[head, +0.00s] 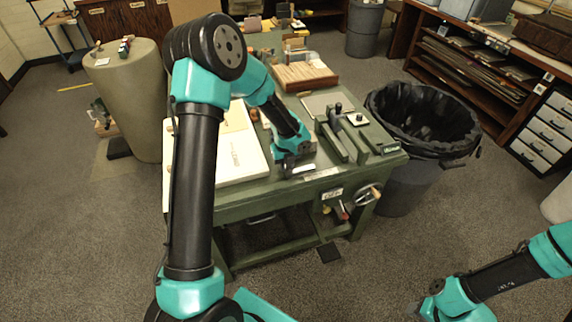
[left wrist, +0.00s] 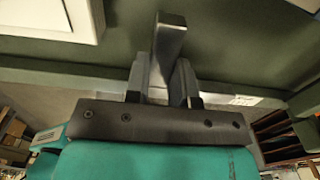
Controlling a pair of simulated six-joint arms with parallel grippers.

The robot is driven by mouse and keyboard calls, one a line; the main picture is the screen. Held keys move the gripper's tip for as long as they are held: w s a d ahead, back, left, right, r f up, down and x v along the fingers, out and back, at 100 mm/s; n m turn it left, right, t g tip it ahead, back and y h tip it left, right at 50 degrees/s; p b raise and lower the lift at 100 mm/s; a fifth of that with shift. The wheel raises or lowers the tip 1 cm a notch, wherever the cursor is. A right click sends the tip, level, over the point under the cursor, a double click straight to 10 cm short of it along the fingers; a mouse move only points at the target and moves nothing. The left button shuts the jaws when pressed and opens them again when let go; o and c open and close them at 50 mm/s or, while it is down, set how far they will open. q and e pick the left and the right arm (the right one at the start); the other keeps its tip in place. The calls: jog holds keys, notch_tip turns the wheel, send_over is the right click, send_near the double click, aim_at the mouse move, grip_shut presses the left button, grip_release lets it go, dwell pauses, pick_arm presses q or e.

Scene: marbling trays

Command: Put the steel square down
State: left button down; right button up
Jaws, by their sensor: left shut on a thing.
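My left gripper (head: 291,166) is low over the front edge of the green workbench (head: 262,200), just right of a white tray (head: 223,165). In the left wrist view its fingers (left wrist: 162,82) are shut on the steel square (left wrist: 168,38), a grey metal bar that sticks out beyond the fingertips over the green bench top. The gripper hides most of the square in the head view, and I cannot tell whether it touches the bench. My right arm's end (head: 452,303) is low at the bottom right, away from the bench; its jaws cannot be made out.
A green clamp-like fixture (head: 352,138) stands on the bench right of my left gripper. A wooden block (head: 305,77) lies farther back. A black-lined bin (head: 425,118) stands at the bench's right side. Little clear bench top shows between tray and fixture.

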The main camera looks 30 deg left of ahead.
pick_arm(q)
jog(key=shift+f, duration=0.55)
jog(key=c, duration=1)
grip_release()
notch_tip(320, 180, up, 13)
jog(key=shift+r, duration=0.1)
